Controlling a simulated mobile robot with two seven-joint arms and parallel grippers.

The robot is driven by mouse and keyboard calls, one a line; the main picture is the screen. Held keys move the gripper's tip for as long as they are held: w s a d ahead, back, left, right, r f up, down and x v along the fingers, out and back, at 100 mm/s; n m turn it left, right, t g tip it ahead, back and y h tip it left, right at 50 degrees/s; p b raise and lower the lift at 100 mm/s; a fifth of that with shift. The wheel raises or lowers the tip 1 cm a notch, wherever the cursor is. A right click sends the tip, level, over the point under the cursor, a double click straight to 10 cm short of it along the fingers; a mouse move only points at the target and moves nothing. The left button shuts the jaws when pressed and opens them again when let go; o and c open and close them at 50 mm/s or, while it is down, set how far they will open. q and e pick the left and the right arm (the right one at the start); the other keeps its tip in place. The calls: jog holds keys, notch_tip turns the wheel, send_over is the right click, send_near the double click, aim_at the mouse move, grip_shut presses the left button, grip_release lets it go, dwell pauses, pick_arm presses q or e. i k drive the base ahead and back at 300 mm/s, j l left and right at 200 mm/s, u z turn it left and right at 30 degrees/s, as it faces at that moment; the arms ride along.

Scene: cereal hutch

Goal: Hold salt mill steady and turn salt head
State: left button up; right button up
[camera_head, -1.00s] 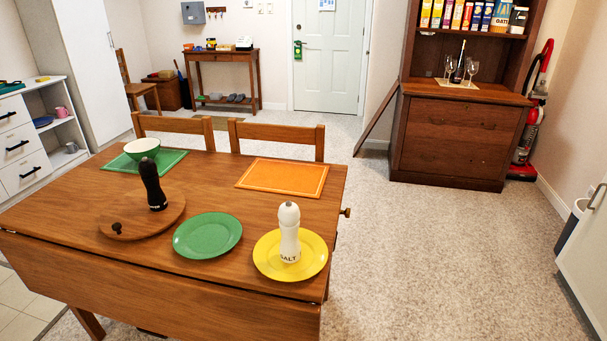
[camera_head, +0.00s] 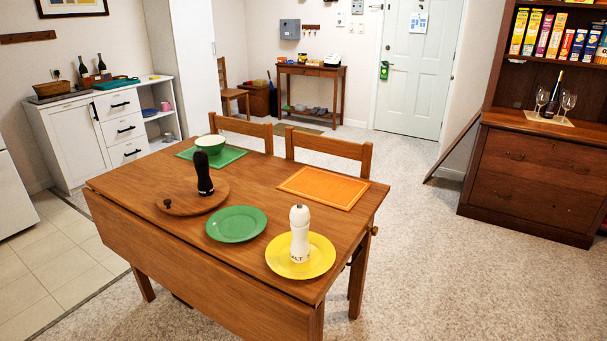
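The white salt mill (camera_head: 299,238) stands upright on the yellow plate (camera_head: 323,258), near the right front corner of the wooden table (camera_head: 232,271). Its rounded white head (camera_head: 299,213) sits on top, and part of the lettering "SALT" shows low on its body. Nothing touches the mill. A black mill (camera_head: 204,174) stands upright on a round wooden board (camera_head: 181,205) to the left. Neither of my grippers is in view.
A green plate (camera_head: 236,224) lies left of the yellow plate. A green-and-white bowl (camera_head: 210,144) and an orange placemat (camera_head: 323,187) are farther back. Two chairs stand behind the table. Carpet (camera_head: 440,285) is open to the table's right.

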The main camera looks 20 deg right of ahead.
aim_at(300, 215)
jog(key=k+l+u, duration=0.2)
jog(key=l, duration=0.25)
jog(key=l+u, duration=0.25)
jog(key=l, duration=0.2)
jog(key=l+u, duration=0.4)
jog(key=l, duration=0.5)
jog(key=l+u, duration=0.15)
jog(key=l, duration=0.3)
jog(key=i+l+u, duration=0.2)
jog(key=l, duration=0.25)
jog(key=k, duration=0.1)
